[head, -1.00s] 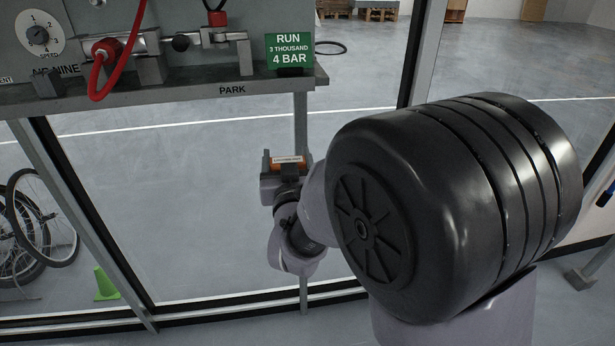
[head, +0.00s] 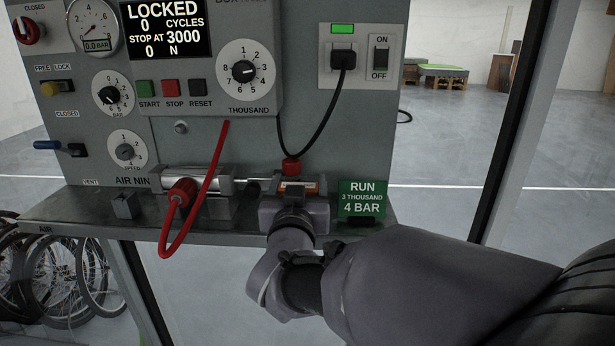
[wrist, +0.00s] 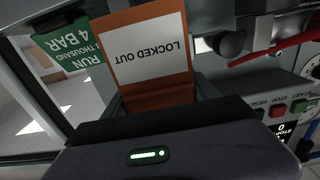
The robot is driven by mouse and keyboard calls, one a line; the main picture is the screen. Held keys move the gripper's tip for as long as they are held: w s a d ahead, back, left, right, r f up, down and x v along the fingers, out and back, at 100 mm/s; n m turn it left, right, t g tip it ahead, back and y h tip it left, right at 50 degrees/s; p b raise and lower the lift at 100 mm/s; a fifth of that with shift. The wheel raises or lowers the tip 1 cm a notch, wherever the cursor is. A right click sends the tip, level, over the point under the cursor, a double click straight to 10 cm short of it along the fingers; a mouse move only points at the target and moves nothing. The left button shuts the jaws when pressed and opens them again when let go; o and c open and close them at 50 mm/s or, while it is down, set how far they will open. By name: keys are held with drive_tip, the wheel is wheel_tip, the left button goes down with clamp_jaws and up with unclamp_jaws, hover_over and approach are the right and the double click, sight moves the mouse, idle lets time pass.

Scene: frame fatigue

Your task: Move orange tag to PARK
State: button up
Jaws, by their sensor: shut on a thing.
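The orange tag (wrist: 150,85) is held in my gripper; its white face reads LOCKED OUT, upside down in the wrist view. In the head view only a sliver of the tag (head: 312,187) shows at the jaws. My gripper (head: 293,190) is shut on it, in front of the panel's lower part, at the shelf (head: 90,217). The red fitting (head: 291,167) shows just above the gripper. The PARK lettering on the shelf edge is hidden behind my gripper and arm. I cannot tell whether the tag touches the shelf.
The green RUN sign (head: 362,203) stands close to the right of my gripper. A metal cylinder with a red hose (head: 215,180) lies to the left. A black cable (head: 312,140) hangs from the plug above. The display (head: 167,28) reads LOCKED. Open floor lies to the right.

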wheel_tip(320, 180, down, 6)
drive_tip(key=b, duration=0.6)
drive_tip(key=shift+w+f+b, duration=0.1)
drive_tip(key=shift+w+b, duration=0.05)
drive_tip(key=shift+b, duration=0.2)
drive_tip(key=shift+f, duration=1.55)
idle(1.1)
drive_tip(key=o, duration=1.2)
